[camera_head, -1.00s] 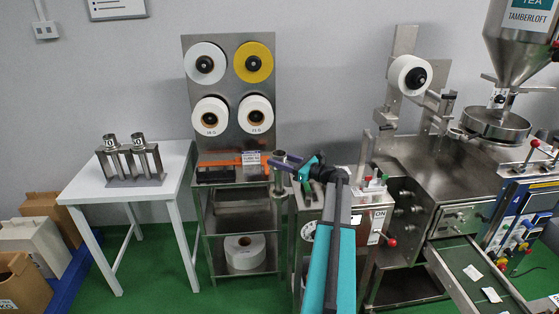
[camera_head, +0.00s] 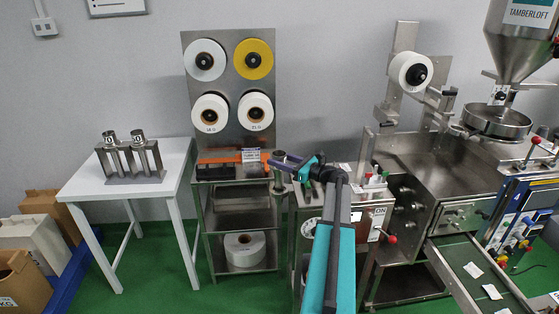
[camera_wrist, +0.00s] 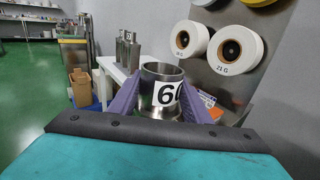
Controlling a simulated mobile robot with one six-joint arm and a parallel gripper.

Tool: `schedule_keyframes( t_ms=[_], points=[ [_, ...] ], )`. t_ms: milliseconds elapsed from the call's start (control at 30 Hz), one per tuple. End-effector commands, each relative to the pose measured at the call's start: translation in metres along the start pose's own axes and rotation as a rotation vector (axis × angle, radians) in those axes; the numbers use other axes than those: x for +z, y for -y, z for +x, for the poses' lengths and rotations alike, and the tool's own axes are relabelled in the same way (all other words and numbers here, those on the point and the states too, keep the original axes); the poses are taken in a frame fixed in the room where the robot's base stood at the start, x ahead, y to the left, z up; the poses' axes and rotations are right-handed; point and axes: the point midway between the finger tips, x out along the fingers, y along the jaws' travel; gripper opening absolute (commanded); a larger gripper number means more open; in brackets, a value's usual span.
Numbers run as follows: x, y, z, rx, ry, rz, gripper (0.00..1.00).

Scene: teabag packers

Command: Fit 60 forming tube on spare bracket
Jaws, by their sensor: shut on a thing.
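The 60 forming tube (camera_wrist: 150,110) is a shiny steel cylinder with an open top and a white label, partly cut off, reading 6 and part of a 0. My gripper (camera_wrist: 160,106) is shut on it, with a purple finger on each side. In the head view the tube (camera_head: 279,172) is upright at the right front corner of the steel shelf unit, with my gripper (camera_head: 286,163) reaching it from the right. Its lower end is hard to make out. I cannot clearly tell the spare bracket apart in either view.
A steel stand (camera_head: 134,180) with two other tubes is on the white table (camera_head: 80,188). The shelf unit (camera_head: 202,215) carries an orange-and-black device (camera_head: 215,172) and a small sign (camera_head: 251,156). Reels hang on the panel behind. A steel machine (camera_head: 400,150) stands to the right.

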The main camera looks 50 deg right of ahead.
Motion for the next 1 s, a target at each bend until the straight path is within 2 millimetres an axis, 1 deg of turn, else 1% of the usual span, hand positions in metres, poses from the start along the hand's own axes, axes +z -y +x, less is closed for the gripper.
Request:
schedule_keyframes(
  t_ms=[1000],
  points=[
    [-0.016, 0.000, 0.000, 0.000, 0.002, 0.000, 0.00]
  ],
)
